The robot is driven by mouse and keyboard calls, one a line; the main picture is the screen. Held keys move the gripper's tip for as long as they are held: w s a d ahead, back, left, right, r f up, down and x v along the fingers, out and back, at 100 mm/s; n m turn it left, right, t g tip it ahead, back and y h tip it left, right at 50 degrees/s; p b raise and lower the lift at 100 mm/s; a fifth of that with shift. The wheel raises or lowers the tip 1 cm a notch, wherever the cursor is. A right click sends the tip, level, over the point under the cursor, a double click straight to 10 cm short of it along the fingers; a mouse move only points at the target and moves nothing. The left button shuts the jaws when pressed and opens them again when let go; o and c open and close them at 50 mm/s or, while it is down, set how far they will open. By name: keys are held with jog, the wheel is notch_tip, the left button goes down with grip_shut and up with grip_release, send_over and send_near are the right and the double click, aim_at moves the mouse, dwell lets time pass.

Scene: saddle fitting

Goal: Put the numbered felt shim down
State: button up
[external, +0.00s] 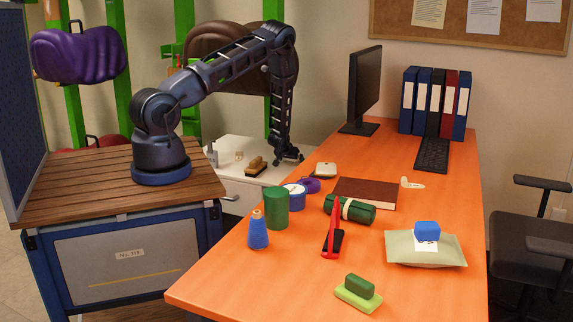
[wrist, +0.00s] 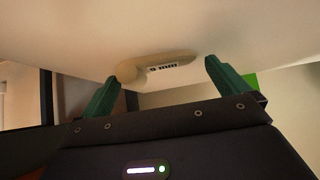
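In the wrist view, a beige felt shim (wrist: 129,70) with a rounded bulge and a label reading "6 mm" shows beyond and between my green fingertips. It lies against a pale surface. My gripper (wrist: 162,71) has its fingers wide apart, with a small gap at the shim's right end. I see no firm grip on it. In the external view, my gripper (external: 289,157) points down by the white cabinet near the desk's left edge; no shim shows there. A cream labelled piece (external: 408,183) of similar shape lies on the desk; its label is unreadable.
The white cabinet (external: 238,184) holds a brush (external: 256,166) and small items. The desk's near left corner is clear.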

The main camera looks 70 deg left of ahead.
jog(key=shift+r, duration=0.1)
jog(key=shift+s+d+r, duration=0.1)
jog(key=shift+d+r, duration=0.05)
jog(key=shift+r, duration=0.05)
jog(key=shift+v, duration=1.2)
jog(key=s+d, duration=0.8)
jog(key=shift+s+d, duration=0.3)
jog(key=shift+r, duration=0.1)
